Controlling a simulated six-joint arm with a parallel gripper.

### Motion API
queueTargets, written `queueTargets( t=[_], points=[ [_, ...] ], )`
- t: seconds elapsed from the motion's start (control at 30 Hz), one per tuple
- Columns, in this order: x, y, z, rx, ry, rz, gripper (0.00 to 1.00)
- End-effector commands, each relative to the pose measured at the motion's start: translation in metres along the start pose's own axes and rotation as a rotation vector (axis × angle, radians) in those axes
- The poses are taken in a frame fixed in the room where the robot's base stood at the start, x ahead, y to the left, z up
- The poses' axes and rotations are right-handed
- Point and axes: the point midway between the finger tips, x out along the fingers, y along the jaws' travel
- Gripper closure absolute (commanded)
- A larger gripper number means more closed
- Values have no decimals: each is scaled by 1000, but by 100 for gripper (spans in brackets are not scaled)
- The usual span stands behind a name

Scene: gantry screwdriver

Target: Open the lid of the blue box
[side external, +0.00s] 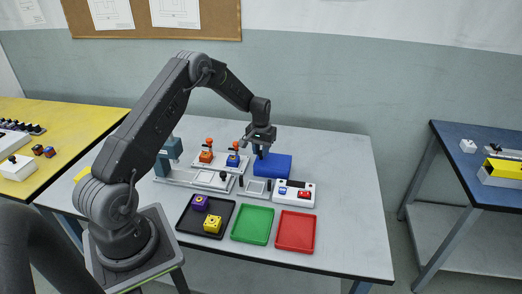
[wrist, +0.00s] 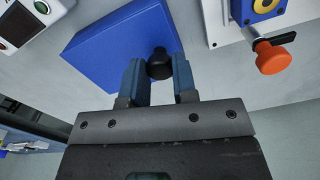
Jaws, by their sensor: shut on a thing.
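The blue box (side external: 276,167) stands on the grey table, right of the middle, in the side external view. Its broad flat blue top also shows in the wrist view (wrist: 108,47), and I see no gap under the lid. A black knob (wrist: 160,58) sits at the box's edge in the wrist view. My gripper (side external: 261,154) points down at the left end of the box. Its two blue fingers stand on either side of the knob in the wrist view (wrist: 159,74), shut on it. In the side external view the fingers hide the knob.
Left of the box are clamp fixtures with orange knobs (side external: 207,143). In front are a white button panel (side external: 295,193), a black tray (side external: 184,222) with purple and yellow blocks, an empty green tray (side external: 252,225) and an empty red tray (side external: 295,231). The table's right side is clear.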

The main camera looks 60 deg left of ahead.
Motion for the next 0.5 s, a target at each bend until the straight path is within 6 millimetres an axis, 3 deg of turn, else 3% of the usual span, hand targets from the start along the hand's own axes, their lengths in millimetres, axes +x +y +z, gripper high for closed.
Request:
queueTargets(
  t=[0.17, 0.4, 0.5],
  points=[
    [0, 18, -4, 3, 0, 0, 100],
    [1, 83, -19, 6, 2, 0, 100],
    [1, 101, -24, 3, 2, 0, 100]
  ],
)
